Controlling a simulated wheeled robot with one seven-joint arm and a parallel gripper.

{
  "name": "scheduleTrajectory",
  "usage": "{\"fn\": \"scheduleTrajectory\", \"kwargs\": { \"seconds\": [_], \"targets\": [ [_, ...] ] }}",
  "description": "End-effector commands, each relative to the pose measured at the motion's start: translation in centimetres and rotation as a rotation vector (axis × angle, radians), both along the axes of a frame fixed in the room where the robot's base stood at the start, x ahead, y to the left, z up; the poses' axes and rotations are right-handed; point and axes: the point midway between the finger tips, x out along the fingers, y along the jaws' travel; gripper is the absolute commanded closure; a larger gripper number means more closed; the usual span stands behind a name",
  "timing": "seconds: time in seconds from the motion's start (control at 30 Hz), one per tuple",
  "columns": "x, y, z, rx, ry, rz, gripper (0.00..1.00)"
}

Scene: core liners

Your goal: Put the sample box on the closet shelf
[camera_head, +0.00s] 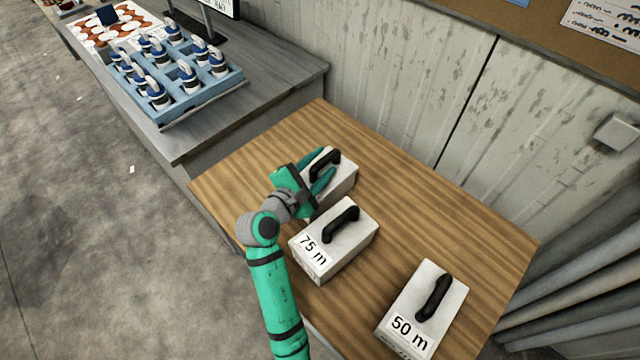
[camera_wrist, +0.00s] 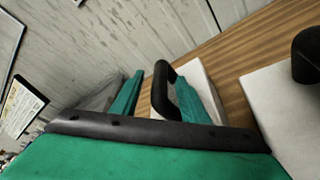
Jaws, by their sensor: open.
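Three white sample boxes with black handles stand on a wooden table. The far box (camera_head: 343,181) has its front partly hidden by my gripper, so I cannot read a label on it. The middle box (camera_head: 335,247) reads "75 m" and the near right box (camera_head: 423,308) reads "50 m". My gripper (camera_head: 325,168) is open at the far box, its green fingers on either side of the black handle (camera_head: 328,160). In the wrist view that handle (camera_wrist: 161,92) stands between the two fingers (camera_wrist: 160,98). No closet shelf is clearly in view.
The wooden table (camera_head: 470,220) has bare room at the back right. A grey bench (camera_head: 190,135) at the left holds a blue tray (camera_head: 205,97) of several blue-and-white items. A wall runs behind, and grey pipes (camera_head: 570,290) stand at the right.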

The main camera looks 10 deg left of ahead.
Motion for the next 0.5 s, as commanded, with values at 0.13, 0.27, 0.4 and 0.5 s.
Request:
{"fn": "scheduleTrajectory", "kwargs": {
  "seconds": [0.13,0.27,0.4,0.5],
  "targets": [
    [-0.03,0.01,-0.01,0.000,0.000,0.000,0.81],
    [-0.04,0.02,0.00,0.000,0.000,0.000,1.00],
    [-0.04,0.04,0.00,0.001,0.000,0.001,1.00],
    [-0.05,0.05,0.00,0.001,0.000,0.001,1.00]
  ]
}}
